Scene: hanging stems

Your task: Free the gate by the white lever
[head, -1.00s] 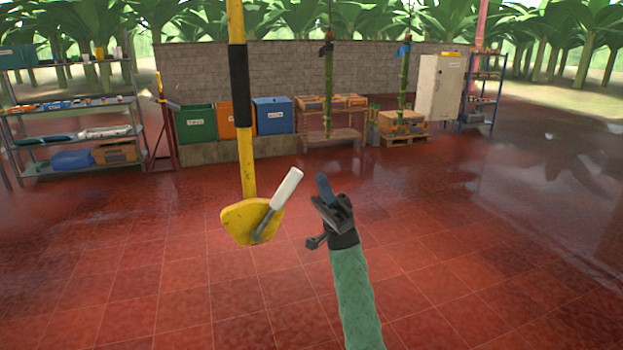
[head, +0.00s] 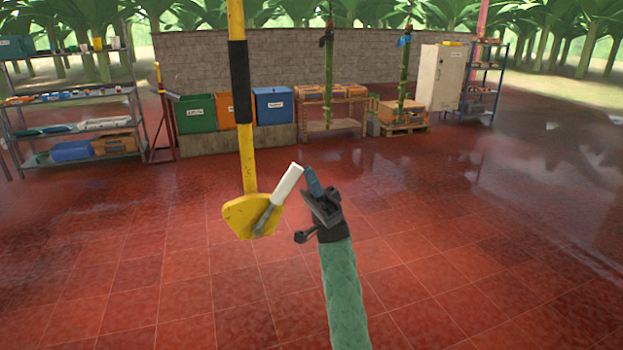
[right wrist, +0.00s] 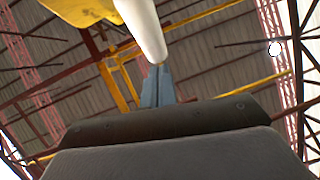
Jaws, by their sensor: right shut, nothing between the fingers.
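The white lever (head: 287,184) slants up to the right on a grey shank from a yellow plate (head: 238,214). The plate sits at the lower end of an upright yellow bar (head: 249,160) with a black sleeve. My right gripper (head: 310,174) is shut and empty, its blue-grey fingers just right of the lever's upper end. In the right wrist view the white lever (right wrist: 145,28) comes down close to the shut fingertips (right wrist: 158,72). I cannot tell whether they touch. Nothing in view is clearly a gate. My left gripper is not in view.
Green stems (head: 329,75) hang farther back. A shelf rack (head: 70,90), bins (head: 195,115), a workbench (head: 335,122) and a pale cabinet (head: 441,78) stand along the grey wall (head: 200,65). The red tiled floor (head: 450,240) around the bar is clear.

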